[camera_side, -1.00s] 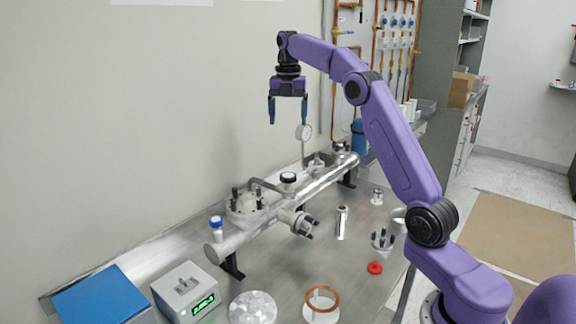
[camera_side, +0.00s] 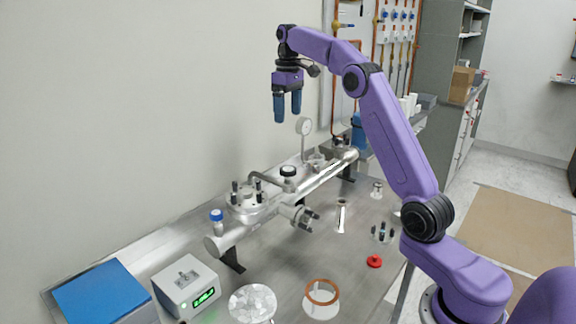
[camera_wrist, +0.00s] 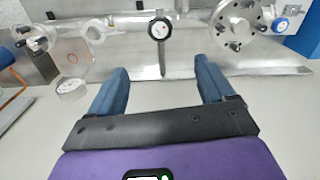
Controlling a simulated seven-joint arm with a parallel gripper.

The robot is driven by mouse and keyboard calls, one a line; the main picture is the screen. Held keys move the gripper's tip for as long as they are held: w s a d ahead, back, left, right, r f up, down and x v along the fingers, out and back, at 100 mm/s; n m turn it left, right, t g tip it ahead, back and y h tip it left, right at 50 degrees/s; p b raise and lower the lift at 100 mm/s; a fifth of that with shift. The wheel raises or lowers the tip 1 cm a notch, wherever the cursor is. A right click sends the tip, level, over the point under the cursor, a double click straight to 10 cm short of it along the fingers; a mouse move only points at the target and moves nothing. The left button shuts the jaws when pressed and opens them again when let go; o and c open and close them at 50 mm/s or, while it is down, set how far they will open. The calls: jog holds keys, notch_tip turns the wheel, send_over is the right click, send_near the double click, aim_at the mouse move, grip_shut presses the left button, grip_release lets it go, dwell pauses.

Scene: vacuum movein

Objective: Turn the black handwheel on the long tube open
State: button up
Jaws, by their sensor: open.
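The black handwheel (camera_side: 288,171) has a pale centre and sits on top of the long metal tube (camera_side: 323,179), beside a bolted flange (camera_side: 246,198). In the wrist view the handwheel (camera_wrist: 159,29) shows as a black ring with a white face, at the top middle beyond my fingertips. My gripper (camera_side: 288,117) is open and empty, well above the tube with its blue fingers pointing down. Nothing lies between the fingers in the wrist view (camera_wrist: 160,74). I cannot tell how far the handwheel is turned.
A round gauge (camera_side: 304,126) rises from the tube behind the handwheel. A blue-topped knob (camera_side: 217,216) stands at the near end. Loose parts, a copper ring (camera_side: 322,291) and a red cap (camera_side: 374,261) lie on the table. A display box (camera_side: 186,284) stands front left. The air around my gripper is clear.

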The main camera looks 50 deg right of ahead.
jog(key=m, duration=0.1)
send_near(288, 169)
notch_tip(288, 169, down, 9)
jog(key=shift+w+d+r, duration=0.1)
jog(key=shift+r, duration=0.1)
dwell(0.6)
jog(key=shift+c, duration=0.3)
jog(key=c, duration=1)
